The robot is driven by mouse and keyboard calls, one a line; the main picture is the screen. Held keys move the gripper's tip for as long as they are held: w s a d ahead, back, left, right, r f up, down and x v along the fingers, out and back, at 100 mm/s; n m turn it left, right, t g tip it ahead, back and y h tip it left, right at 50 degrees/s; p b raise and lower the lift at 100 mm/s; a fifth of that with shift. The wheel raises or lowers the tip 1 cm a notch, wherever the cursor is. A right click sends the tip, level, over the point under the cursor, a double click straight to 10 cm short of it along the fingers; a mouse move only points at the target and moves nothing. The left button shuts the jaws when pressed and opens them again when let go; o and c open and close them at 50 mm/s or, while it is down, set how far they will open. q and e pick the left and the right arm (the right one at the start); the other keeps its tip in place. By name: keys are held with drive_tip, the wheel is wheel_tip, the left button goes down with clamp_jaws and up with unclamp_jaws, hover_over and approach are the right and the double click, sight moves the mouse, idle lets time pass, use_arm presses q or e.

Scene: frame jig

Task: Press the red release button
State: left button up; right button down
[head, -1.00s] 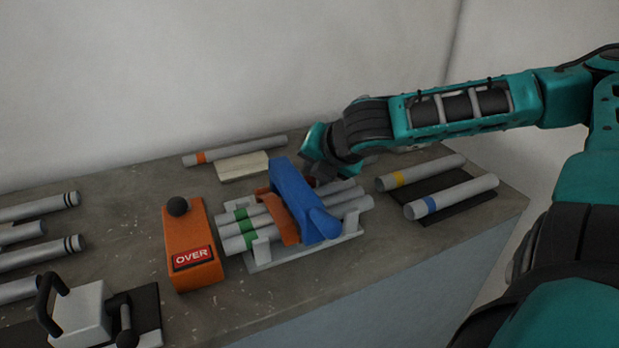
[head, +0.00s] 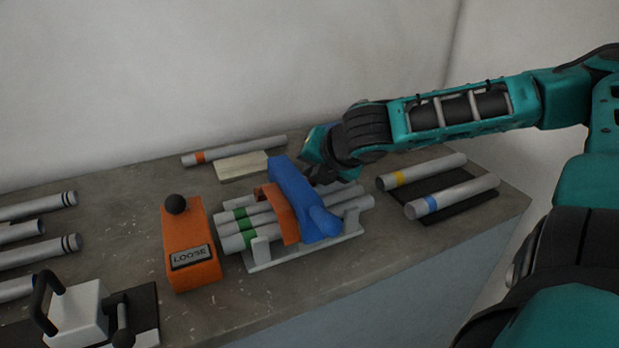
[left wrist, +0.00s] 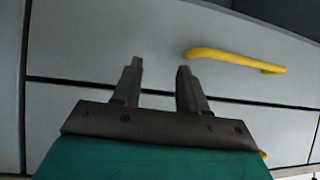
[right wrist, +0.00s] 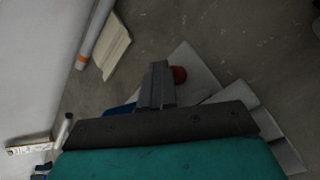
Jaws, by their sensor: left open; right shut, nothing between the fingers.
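The red release button (right wrist: 179,74) shows in the right wrist view, right beside the fingertips of my right gripper (right wrist: 160,70), which partly hide it. I cannot tell whether they touch. In the head view my right gripper (head: 313,174) is shut and empty, low behind the blue lever (head: 296,199) of the jig (head: 305,251); the button is hidden there. The jig holds grey tubes with green bands (head: 243,227) under an orange strap (head: 278,215). The orange box (head: 190,272) displays "LOOSE". My left gripper (left wrist: 158,70) is open and empty before grey drawers.
Tubes with yellow (head: 435,170) and blue (head: 460,195) bands lie right of the jig. An orange-banded tube (head: 240,149) and a pale block (head: 243,168) lie behind. A black-handled fixture (head: 78,312) stands front left. A yellow drawer handle (left wrist: 235,60) is near my left gripper.

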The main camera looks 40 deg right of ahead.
sight(313, 183)
drive_tip(key=shift+f, duration=0.1)
drive_tip(key=shift+r+p, duration=1)
drive_tip(key=shift+p, duration=0.1)
wheel_tip(313, 183, up, 5)
drive_tip(key=p, duration=0.4)
drive_tip(key=shift+p, duration=0.4)
idle(0.3)
